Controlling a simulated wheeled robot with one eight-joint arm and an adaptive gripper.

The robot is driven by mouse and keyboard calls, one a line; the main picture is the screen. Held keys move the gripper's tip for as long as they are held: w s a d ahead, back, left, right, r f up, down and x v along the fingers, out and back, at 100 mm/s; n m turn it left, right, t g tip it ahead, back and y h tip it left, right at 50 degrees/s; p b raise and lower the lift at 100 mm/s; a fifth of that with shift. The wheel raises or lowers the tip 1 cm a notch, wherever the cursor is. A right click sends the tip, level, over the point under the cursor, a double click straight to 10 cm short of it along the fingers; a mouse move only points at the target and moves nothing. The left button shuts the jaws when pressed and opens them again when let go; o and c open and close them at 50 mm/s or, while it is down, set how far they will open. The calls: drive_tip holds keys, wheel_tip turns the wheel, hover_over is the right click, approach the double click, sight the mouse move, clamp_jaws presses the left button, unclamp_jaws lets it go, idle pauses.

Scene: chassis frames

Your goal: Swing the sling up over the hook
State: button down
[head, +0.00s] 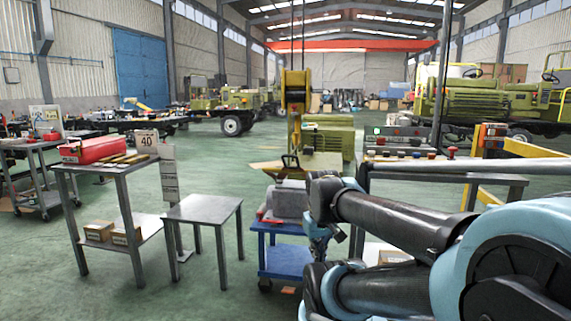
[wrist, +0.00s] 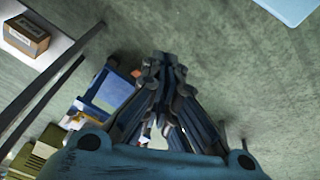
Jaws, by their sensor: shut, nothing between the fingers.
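A yellow hoist block (head: 295,88) hangs on dark cables in the middle of the head view. A narrow yellow part (head: 295,128) hangs below it; the hook's shape is too small to make out. A small dark loop (head: 290,161) shows above a grey block (head: 290,200) on a blue cart (head: 284,258); I cannot tell whether it is the sling. My gripper (head: 319,254) is low, beside the cart's right side, partly hidden by my arm. In the wrist view my gripper's fingers (wrist: 165,62) are together and empty, above the floor, with the blue cart (wrist: 118,84) to their left.
A grey table (head: 202,209) stands left of the cart. A taller table (head: 105,165) holds a red toolbox (head: 95,149). A bench (head: 440,168) with small parts stands behind my arm. Yellow rails (head: 530,150) are at the right. Green floor lies open at the front left.

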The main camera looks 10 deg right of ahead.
drive_tip(key=w+a+r+n+t+h, duration=0.1)
drive_tip(key=w+r+n+t, duration=0.1)
drive_tip(key=w+r+n, duration=0.4)
drive_tip(key=w+a+r+n+t+h, duration=0.1)
drive_tip(key=w+r+n, duration=0.5)
drive_tip(key=w+n, duration=0.8)
drive_tip(key=w+a+r+n+t, duration=0.3)
drive_tip(key=w+r+n, duration=0.3)
drive_tip(key=w, duration=1.7)
drive_tip(key=n+t, duration=0.1)
drive_tip(key=n, duration=0.3)
drive_tip(key=shift+a+r+h, duration=0.15)
drive_tip(key=shift+a+h, duration=0.05)
drive_tip(key=shift+h, duration=0.2)
drive_tip(key=w+d+f, duration=0.1)
drive_tip(key=w, duration=0.4)
drive_tip(key=w+d+f, duration=0.2)
drive_tip(key=w, duration=0.3)
drive_tip(key=shift+w+d+f, duration=0.2)
drive_tip(key=shift+d+f, duration=0.05)
